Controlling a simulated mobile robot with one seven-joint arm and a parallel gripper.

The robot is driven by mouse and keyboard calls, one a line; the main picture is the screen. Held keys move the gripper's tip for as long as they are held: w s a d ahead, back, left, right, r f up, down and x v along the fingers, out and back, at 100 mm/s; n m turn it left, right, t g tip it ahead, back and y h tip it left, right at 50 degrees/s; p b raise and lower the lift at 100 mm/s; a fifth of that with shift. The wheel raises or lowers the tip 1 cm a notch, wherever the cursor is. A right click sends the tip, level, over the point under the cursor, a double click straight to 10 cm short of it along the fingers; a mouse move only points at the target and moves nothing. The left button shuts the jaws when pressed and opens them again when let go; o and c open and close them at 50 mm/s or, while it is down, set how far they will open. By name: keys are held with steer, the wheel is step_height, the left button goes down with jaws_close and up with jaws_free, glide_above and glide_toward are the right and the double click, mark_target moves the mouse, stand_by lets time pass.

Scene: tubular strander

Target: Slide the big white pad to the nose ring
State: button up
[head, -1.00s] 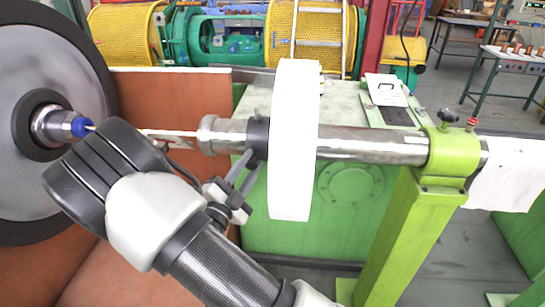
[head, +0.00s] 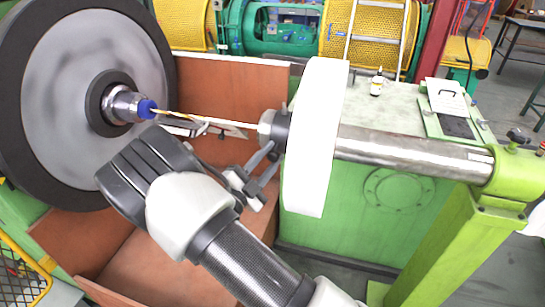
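The big white pad (head: 316,140) is a thick upright disc around a horizontal steel shaft (head: 410,156). A dark grey hub (head: 281,131) is on its left side. The steel nose ring (head: 265,128) is at the shaft's left end, and only a small part of it shows just left of the hub. My gripper (head: 271,159) comes from the lower left, and its fingers reach up to the hub on the pad's nose side. The fingers appear closed on the hub, though the contact itself is partly hidden.
A thin yellowish rod (head: 205,118) runs from the nose to a blue-tipped spindle on the big grey wheel (head: 72,105) at left. A green post (head: 440,245) holds the shaft's right end. A small bottle (head: 377,82) stands on the green cabinet (head: 365,110) behind.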

steer(key=o, duration=0.3)
steer(key=shift+a, duration=0.3)
steer(key=shift+d, duration=0.1)
steer(key=b+v, duration=0.1)
steer(key=v, duration=1.6)
steer(key=shift+s, duration=0.2)
steer(key=shift+f, duration=0.1)
